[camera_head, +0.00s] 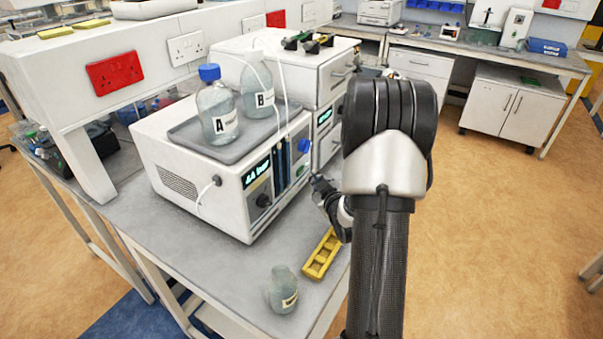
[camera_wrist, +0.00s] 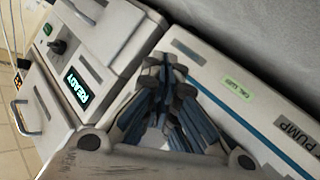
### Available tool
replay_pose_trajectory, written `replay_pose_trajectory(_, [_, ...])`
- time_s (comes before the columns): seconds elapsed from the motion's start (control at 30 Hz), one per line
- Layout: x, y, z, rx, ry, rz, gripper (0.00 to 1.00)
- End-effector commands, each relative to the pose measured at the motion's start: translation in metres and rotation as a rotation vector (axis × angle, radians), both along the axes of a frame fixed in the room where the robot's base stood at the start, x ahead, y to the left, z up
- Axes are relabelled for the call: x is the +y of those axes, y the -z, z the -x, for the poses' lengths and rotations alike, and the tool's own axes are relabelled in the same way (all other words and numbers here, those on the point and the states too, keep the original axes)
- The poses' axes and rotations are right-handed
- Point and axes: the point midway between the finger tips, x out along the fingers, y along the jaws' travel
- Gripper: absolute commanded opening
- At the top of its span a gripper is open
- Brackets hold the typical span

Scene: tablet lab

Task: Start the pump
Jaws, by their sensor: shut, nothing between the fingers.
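A white bench instrument (camera_head: 215,165) stands on the grey bench, with a lit display (camera_head: 256,172), a dark knob (camera_head: 264,200) and a blue knob (camera_head: 303,146) on its front. In the wrist view a white panel marked PUMP (camera_wrist: 295,138) carries a blue stripe and a small green label (camera_wrist: 236,88). My gripper (camera_head: 318,183) is just in front of the instruments' faces. In the wrist view my gripper (camera_wrist: 165,65) is shut and empty, its fingertips over the near edge of the white panel. Contact cannot be told. The fingers hide part of the panel.
Bottles A (camera_head: 217,110) and B (camera_head: 257,92) stand in a grey tray on the instrument. A second unit (camera_head: 325,75) stands behind it; the wrist view shows a READY display (camera_wrist: 77,89). A yellow rack (camera_head: 322,254) and small bottle (camera_head: 283,290) are near the bench's front.

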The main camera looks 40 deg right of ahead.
Motion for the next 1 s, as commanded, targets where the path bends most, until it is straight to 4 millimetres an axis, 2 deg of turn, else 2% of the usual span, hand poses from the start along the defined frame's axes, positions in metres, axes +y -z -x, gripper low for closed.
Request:
replay_pose_trajectory(0.43, [-0.012,0.001,0.041,0.0,0.001,0.0,0.0])
replay_pose_trajectory(1.0, [-0.012,0.0,0.044,0.0,-0.001,0.001,0.0])
